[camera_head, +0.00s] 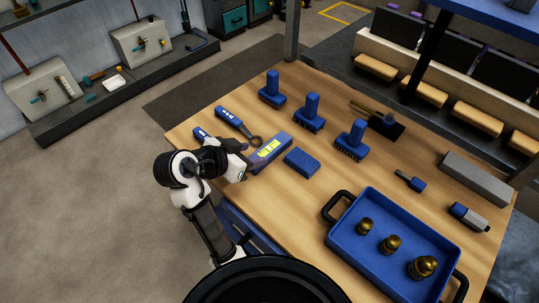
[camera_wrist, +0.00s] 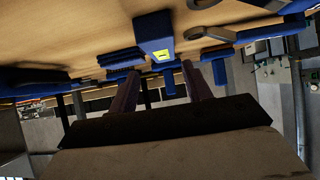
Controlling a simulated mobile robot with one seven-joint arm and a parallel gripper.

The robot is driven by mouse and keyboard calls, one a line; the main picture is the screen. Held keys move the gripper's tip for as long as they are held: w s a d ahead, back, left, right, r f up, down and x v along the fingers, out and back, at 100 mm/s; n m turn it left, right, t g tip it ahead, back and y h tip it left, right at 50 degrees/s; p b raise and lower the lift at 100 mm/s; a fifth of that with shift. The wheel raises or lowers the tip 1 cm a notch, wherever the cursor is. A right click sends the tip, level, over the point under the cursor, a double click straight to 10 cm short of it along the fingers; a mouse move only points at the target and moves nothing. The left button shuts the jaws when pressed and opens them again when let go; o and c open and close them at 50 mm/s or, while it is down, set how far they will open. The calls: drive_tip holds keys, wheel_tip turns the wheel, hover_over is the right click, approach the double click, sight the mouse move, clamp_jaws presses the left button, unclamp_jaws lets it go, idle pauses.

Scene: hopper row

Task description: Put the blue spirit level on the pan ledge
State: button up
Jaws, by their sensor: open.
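The blue spirit level (camera_head: 270,151), with a yellow-green window, lies on the wooden workbench near its left edge. My gripper (camera_head: 246,165) is at its near left end, with jaws open and empty. In the wrist view, the spirit level (camera_wrist: 154,36) shows end-on just past the two fingertips (camera_wrist: 158,80), roughly centred between them; I cannot tell whether they touch it. A dark ledge (camera_head: 150,92) runs along the left wall below two beige slanted pans, holding small tools and a white dish. I cannot tell for sure that this is the pan ledge.
Several blue brushes (camera_head: 310,115) stand farther back. A blue tray (camera_head: 345,243) with brass weights sits at the front right. Floor is clear left of the bench.

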sight(270, 148)
drive_tip(key=p+x, duration=0.1)
drive_tip(key=x, duration=0.7)
drive_tip(key=shift+w+d+f+p, duration=0.15)
drive_tip(key=shift+w+f+p, duration=0.05)
drive_tip(key=shift+w+p, duration=0.15)
drive_tip(key=shift+c, duration=0.4)
drive_tip(key=c, duration=0.8)
drive_tip(key=shift+r, duration=0.2)
